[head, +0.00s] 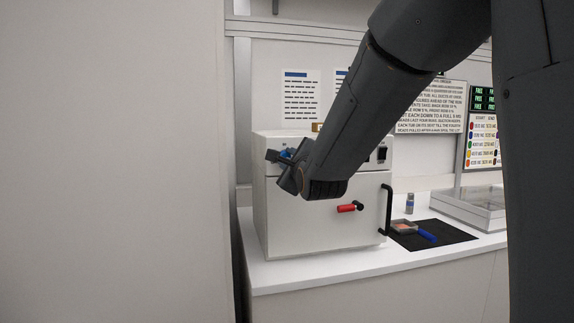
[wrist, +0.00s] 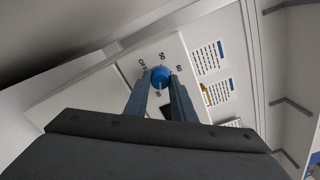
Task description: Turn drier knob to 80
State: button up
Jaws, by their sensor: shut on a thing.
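The drier (head: 312,228) is a white box on the counter, with a black handle and a red-gripped latch on its front. Its blue knob (wrist: 160,75) is at the upper left of the front panel, and a bit of blue shows in the head view (head: 286,153). Around the knob in the wrist view I read OFF, 50 and 60, and a partly hidden mark below it. My gripper (wrist: 159,82) is shut on the knob, one finger on each side. The knob's pointer setting is not clear. In the head view my gripper (head: 281,158) is at the panel.
A dark mat (head: 440,239) with a small tray and a blue-handled tool lies right of the drier. A small grey jar (head: 409,203) stands behind it. A clear-topped case (head: 470,207) is further right. Printed sheets hang on the back wall. A plain wall fills the left.

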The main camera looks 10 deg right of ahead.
jog(key=shift+f+m+b, duration=0.1)
jog(key=shift+m+b, duration=0.2)
jog(key=shift+m, duration=0.4)
jog(key=o, duration=1.1)
jog(key=shift+c, duration=0.2)
jog(key=shift+s, duration=0.1)
jog(key=s+b, duration=0.1)
jog(key=s, duration=0.6)
jog(key=shift+s+b, duration=0.3)
